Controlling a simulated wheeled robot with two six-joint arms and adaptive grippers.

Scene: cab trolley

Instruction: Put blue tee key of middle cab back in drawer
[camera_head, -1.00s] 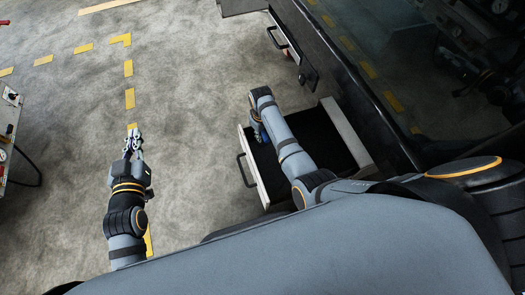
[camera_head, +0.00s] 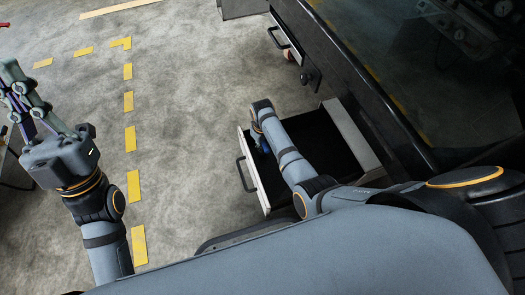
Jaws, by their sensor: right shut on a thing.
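My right arm reaches over the open drawer (camera_head: 249,172), and its wrist is above the drawer's left part. My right gripper (camera_head: 261,143) points down there and is mostly hidden by my own wrist. It is shut on a blue thing (camera_head: 264,148), which seems to be the blue tee key; only a small part of it shows, low at the drawer's inside. I cannot tell whether it touches the drawer floor. My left gripper (camera_head: 22,85) is raised at the left edge, far from the drawer; its finger gap is unclear, and I see nothing held in it.
The drawer sticks out from the dark cab trolley (camera_head: 375,110), with a black handle (camera_head: 243,174) on its front. Another handled drawer front (camera_head: 285,40) is farther up. The grey floor with yellow dashes (camera_head: 130,139) is clear between my arms.

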